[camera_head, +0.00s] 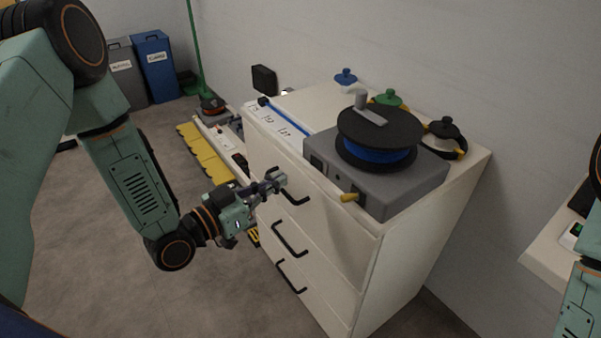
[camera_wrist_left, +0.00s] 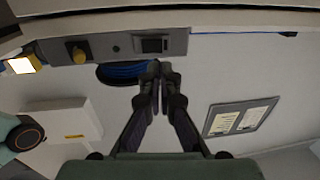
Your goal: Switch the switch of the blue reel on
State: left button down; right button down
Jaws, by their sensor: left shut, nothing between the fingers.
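The blue reel (camera_head: 375,152) sits under a black disc on a grey base box on top of a white drawer cabinet. The dark switch (camera_head: 317,164) is at the left end of the box's front panel. In the left wrist view, the switch (camera_wrist_left: 154,45) shows on the grey panel, just beyond my fingertips; its setting is too small to tell. My left gripper (camera_head: 277,181) is shut and empty, in front of the cabinet, left of and a little below the switch. In the left wrist view its fingertips (camera_wrist_left: 161,68) are together. My right gripper is out of view.
A yellow knob (camera_head: 349,197) sticks out at the right of the panel. Black drawer handles (camera_head: 290,239) project below my left gripper. Open floor lies left of the cabinet.

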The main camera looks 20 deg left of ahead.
aim_at(311, 161)
pick_arm(q)
jog(key=b+x, duration=0.2)
jog(key=x, duration=0.4)
jog(key=shift+s, duration=0.1)
jog(key=shift+w+d, duration=0.25)
jog(key=shift+w, duration=0.25)
jog(key=shift+w, duration=0.1)
jog(key=shift+w, duration=0.2)
